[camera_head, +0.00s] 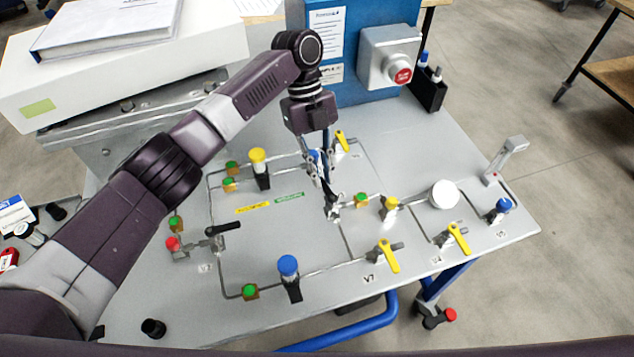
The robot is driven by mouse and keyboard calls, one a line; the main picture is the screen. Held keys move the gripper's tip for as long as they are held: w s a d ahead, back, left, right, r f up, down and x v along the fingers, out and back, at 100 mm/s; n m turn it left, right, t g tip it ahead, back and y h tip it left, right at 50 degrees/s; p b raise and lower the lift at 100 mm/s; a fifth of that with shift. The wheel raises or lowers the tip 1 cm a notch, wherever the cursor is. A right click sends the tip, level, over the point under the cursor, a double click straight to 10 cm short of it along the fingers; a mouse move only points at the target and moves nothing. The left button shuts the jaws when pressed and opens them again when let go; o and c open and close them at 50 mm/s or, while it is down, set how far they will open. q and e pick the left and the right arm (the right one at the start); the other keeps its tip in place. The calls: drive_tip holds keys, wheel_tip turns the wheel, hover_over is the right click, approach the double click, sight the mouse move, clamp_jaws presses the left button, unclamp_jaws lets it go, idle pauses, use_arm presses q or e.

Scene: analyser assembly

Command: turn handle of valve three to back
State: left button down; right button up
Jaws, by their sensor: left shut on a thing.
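My left gripper (331,201) reaches down from above to a small grey metal valve (333,211) on the pipework near the middle of the panel. Its fingers are shut on the valve's handle, which they mostly hide, so I cannot tell its exact direction. No label reading as valve three is legible here. A blue-capped part (314,156) shows just behind the fingers. My right gripper is not in view.
The grey panel (330,315) also carries yellow-handled valves (388,256), a black-handled valve (225,229), a blue-capped cylinder (289,268) and a white round gauge (444,194). A blue cabinet with a red button (403,76) stands behind. A white box (215,45) is at back left.

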use_arm(q)
drive_tip(key=shift+w+d+m+y+b, duration=0.25)
drive_tip(key=shift+d+m+b, duration=0.2)
drive_tip(key=shift+m+b, duration=0.4)
drive_tip(key=c, duration=2)
unclamp_jaws()
drive_tip(key=shift+s, duration=0.1)
drive_tip(key=shift+o, duration=0.2)
drive_tip(key=shift+r, duration=0.2)
drive_tip(key=v, duration=1.1)
drive_tip(key=shift+w+r, duration=0.25)
drive_tip(key=shift+w, duration=0.05)
